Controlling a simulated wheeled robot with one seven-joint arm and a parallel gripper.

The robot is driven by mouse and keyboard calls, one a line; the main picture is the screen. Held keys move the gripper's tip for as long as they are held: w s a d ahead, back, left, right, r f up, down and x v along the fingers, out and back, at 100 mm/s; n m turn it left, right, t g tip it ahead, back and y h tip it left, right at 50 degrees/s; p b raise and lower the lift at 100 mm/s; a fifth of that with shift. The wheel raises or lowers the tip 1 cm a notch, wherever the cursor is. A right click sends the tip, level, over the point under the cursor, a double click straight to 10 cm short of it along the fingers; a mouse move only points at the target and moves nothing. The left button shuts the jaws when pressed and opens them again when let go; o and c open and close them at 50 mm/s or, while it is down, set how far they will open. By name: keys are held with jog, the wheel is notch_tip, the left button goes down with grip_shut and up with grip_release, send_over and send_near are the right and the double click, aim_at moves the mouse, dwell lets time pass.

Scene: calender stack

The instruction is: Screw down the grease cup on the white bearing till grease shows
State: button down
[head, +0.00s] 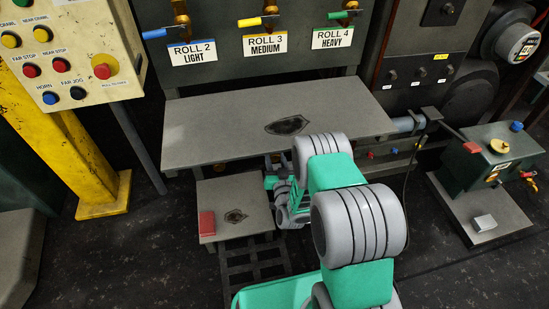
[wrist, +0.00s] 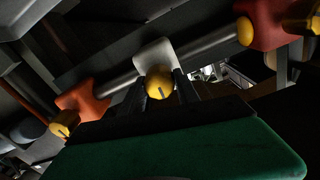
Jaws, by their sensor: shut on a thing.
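The white bearing (wrist: 154,53) sits on a grey shaft in the upper middle of the wrist view. Its yellow grease cup (wrist: 159,80), round with a dark mark on its face, is at the bearing's near side. My gripper (wrist: 160,91) has a dark finger on each side of the cup and is shut on it. I see no grease at the bearing, though the fingers and cup cover part of it. In the head view my arm and the grey table hide the gripper, the cup and the white bearing.
An orange bearing (wrist: 83,103) with a yellow cup (wrist: 64,123) is to the left on the shaft; a red bearing (wrist: 272,22) is to the right. The grey table (head: 225,120) overhangs my arm's end. A lower plate (head: 235,190) carries a red block (head: 207,223).

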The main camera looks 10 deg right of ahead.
jog(key=m+b, duration=0.1)
jog(key=m, duration=0.3)
jog(key=shift+f+b, duration=0.1)
jog(key=shift+b, duration=0.2)
jog(key=shift+m+b, duration=0.3)
jog(key=shift+m, duration=1.1)
jog(key=c, duration=0.9)
grip_release()
jog(key=shift+s, duration=0.1)
jog(key=s+b, duration=0.2)
jog(key=s, duration=0.5)
jog(key=shift+s+b, duration=0.3)
